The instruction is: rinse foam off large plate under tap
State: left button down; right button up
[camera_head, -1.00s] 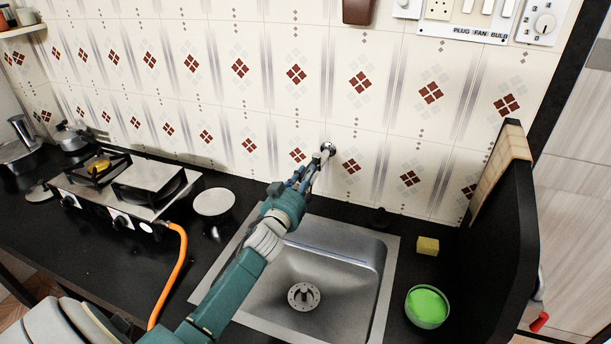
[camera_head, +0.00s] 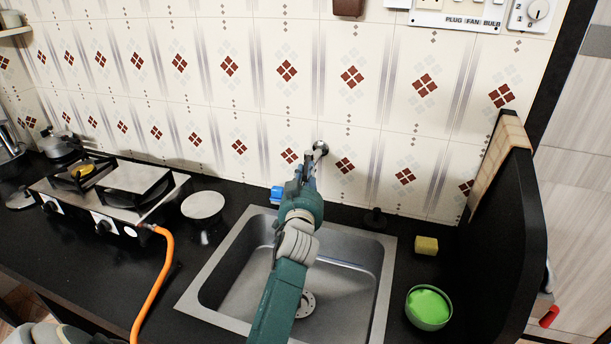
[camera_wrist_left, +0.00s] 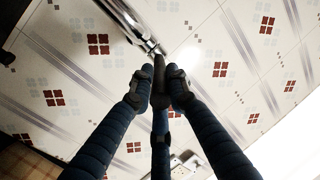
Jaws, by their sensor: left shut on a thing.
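My left gripper (camera_head: 308,165) reaches over the sink to the tap (camera_head: 320,149) on the tiled wall. In the left wrist view its fingers (camera_wrist_left: 160,88) are shut on a dark, narrow piece (camera_wrist_left: 159,70) beside the chrome tap pipe (camera_wrist_left: 127,18); this looks like the tap handle. A white round plate (camera_head: 203,206) lies on the black counter left of the sink. I cannot tell whether it is the large plate, and no foam shows on it. The steel sink (camera_head: 232,245) is partly hidden by my left arm. My right gripper is not in view.
A yellow sponge (camera_head: 426,245) and a green bowl (camera_head: 429,308) stand right of the sink, before a dark upright panel (camera_head: 505,240). A small blue object (camera_head: 277,194) is behind the sink. The stove (camera_head: 120,195) and orange hose (camera_head: 160,282) are on the left.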

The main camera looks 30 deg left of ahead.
pick_arm(q)
jog(key=c, duration=1.7)
grip_release()
jog(key=shift+f, duration=0.1)
jog(key=shift+o, duration=0.2)
notch_tip(320, 180, up, 10)
jog(key=shift+r, duration=0.1)
